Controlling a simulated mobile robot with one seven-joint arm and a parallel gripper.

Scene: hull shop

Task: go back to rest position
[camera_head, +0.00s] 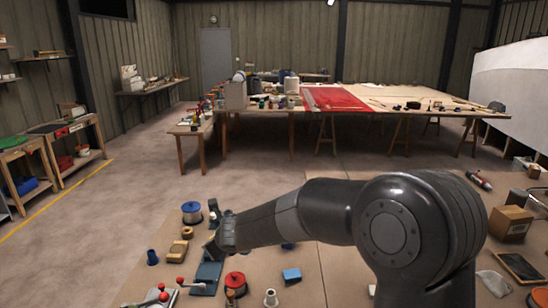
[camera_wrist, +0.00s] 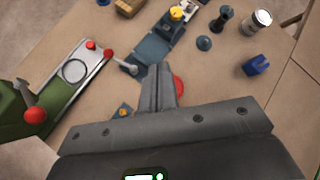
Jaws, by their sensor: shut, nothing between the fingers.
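My gripper (camera_wrist: 161,72) shows in the wrist view with its two grey fingers together and nothing between them. It is above a brown workbench top (camera_wrist: 215,85). Just beyond the fingertips is a dark blue-grey fixture strip (camera_wrist: 152,48). A red round part (camera_wrist: 179,86) shows partly behind the right finger. In the head view my arm reaches left across the bench, and its wrist largely hides the gripper. The same fixture shows below the wrist in the head view (camera_head: 206,272).
A green tool with a metal plate and red knobs (camera_wrist: 73,70) lies left in the wrist view. A blue block (camera_wrist: 257,65) and can (camera_wrist: 257,22) stand right. In the head view, a blue spool (camera_head: 191,212), red spool (camera_head: 235,282) and cardboard box (camera_head: 509,223) stand on the bench.

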